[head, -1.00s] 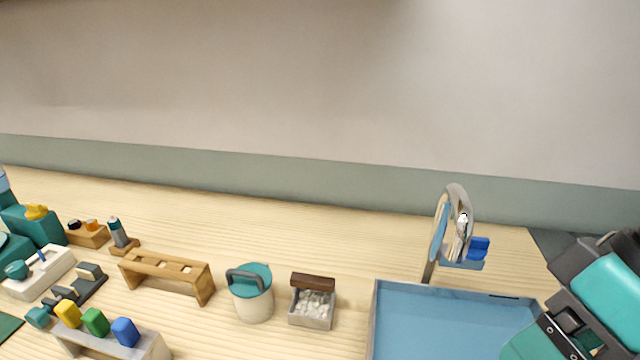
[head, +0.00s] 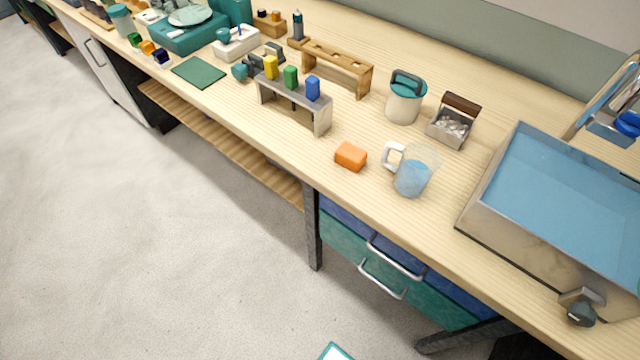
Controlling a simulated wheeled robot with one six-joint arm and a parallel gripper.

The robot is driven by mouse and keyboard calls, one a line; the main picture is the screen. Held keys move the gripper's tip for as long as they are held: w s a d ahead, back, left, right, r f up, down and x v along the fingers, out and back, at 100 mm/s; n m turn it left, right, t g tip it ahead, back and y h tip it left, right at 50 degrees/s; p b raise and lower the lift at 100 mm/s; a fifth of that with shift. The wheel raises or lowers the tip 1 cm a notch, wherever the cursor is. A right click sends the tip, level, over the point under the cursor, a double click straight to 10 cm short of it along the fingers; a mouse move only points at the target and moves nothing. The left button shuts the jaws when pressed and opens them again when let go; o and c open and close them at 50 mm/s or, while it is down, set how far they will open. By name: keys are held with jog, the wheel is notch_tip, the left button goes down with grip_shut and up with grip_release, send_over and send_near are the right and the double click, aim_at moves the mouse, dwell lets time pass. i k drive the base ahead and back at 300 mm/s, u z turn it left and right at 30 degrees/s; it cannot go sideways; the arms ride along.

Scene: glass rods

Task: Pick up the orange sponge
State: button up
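The orange sponge (head: 351,156) is a small orange block lying on the wooden bench top, near its front edge. It stands free, with a glass beaker of blue liquid (head: 411,172) with a white handle close on its right. My gripper is not in view, so I cannot see what it holds. A small teal and white piece shows at the bottom edge; I cannot tell what it is.
A grey rack (head: 295,103) with yellow, green and blue stoppers stands left of the sponge. A lidded pail (head: 405,98) and a box of white pieces (head: 453,122) stand behind. A blue-lined sink (head: 470,209) is at right. Drawers (head: 385,262) with handles sit below; open floor lies at left.

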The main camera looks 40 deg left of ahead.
aim_at(349, 156)
jog(key=k, duration=1.05)
jog(key=z, duration=2.25)
jog(key=k, duration=0.2)
jog(key=u, duration=2.7)
jog(key=i, duration=1.3)
jog(key=u, duration=0.55)
